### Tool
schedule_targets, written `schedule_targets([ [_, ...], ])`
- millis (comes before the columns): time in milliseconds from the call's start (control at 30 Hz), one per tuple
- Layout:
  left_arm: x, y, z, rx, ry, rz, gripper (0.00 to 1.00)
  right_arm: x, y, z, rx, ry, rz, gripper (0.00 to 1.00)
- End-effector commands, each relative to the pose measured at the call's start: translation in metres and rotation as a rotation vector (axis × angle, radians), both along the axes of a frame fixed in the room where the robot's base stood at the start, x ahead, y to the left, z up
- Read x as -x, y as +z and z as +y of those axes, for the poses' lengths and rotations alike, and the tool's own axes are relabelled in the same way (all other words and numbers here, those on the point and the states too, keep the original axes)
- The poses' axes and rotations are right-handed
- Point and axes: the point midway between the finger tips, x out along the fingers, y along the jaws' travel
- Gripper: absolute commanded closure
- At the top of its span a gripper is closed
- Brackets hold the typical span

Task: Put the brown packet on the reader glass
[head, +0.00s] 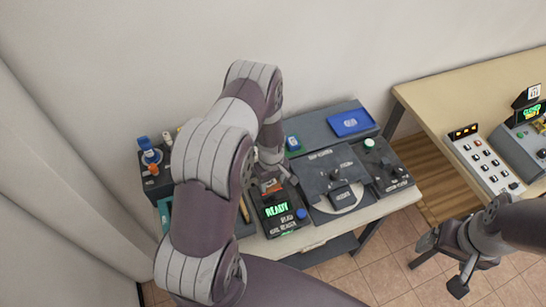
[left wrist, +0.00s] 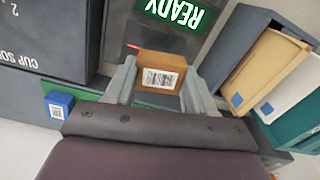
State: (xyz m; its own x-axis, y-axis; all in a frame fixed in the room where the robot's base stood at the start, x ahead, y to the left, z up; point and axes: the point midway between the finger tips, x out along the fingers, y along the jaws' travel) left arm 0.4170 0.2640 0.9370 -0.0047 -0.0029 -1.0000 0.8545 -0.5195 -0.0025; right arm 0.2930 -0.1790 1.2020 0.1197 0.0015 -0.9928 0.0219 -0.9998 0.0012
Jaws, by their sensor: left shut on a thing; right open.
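The brown packet (left wrist: 160,72), a small box with a white barcode label, is between the fingers of my left gripper (left wrist: 162,82), which is shut on it. In the head view the packet (head: 271,186) shows as a small orange-brown patch below my left gripper (head: 270,177), partly hidden by it. The reader (head: 279,211), a dark box with a green READY display, is right below it; the display also shows in the left wrist view (left wrist: 175,12). The packet is over the back part of the reader; I cannot tell whether it touches the glass. My right gripper (head: 443,264) is open and empty, off the table's right side.
A cup sorter (head: 333,182) stands right of the reader, with a dark panel with a green button (head: 380,165) beyond. A blue tray (head: 350,123) lies at the back. A blue item (left wrist: 58,105) and upright envelopes (left wrist: 268,70) flank my left gripper. A second table (head: 440,95) holds consoles.

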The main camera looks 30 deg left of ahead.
Motion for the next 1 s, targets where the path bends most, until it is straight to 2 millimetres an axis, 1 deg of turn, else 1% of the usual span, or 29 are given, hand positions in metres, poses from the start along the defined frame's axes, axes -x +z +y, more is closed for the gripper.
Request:
schedule_targets([
  [100, -0.009, -0.001, 0.002, -0.001, -0.108, -0.005, 0.76, 0.000, -0.001, 0.000, 0.000, 0.000, 0.000, 0.14],
  [200, -0.012, -0.003, 0.002, -0.001, -0.155, -0.004, 0.76, 0.000, -0.003, 0.000, 0.000, 0.000, 0.000, 0.14],
  [333, -0.012, -0.012, 0.002, -0.001, -0.164, -0.004, 0.76, 0.000, -0.010, 0.000, 0.000, 0.000, 0.000, 0.14],
  [500, -0.012, -0.032, 0.002, -0.001, -0.162, -0.003, 0.76, 0.000, -0.024, 0.000, 0.000, 0.000, 0.000, 0.14],
  [633, -0.012, -0.043, 0.002, -0.002, -0.161, -0.004, 0.76, 0.000, -0.032, 0.000, 0.000, 0.000, 0.000, 0.14],
  [1000, -0.012, -0.042, 0.002, -0.002, -0.160, -0.004, 0.76, 0.000, -0.031, 0.000, 0.000, 0.000, 0.000, 0.14],
])
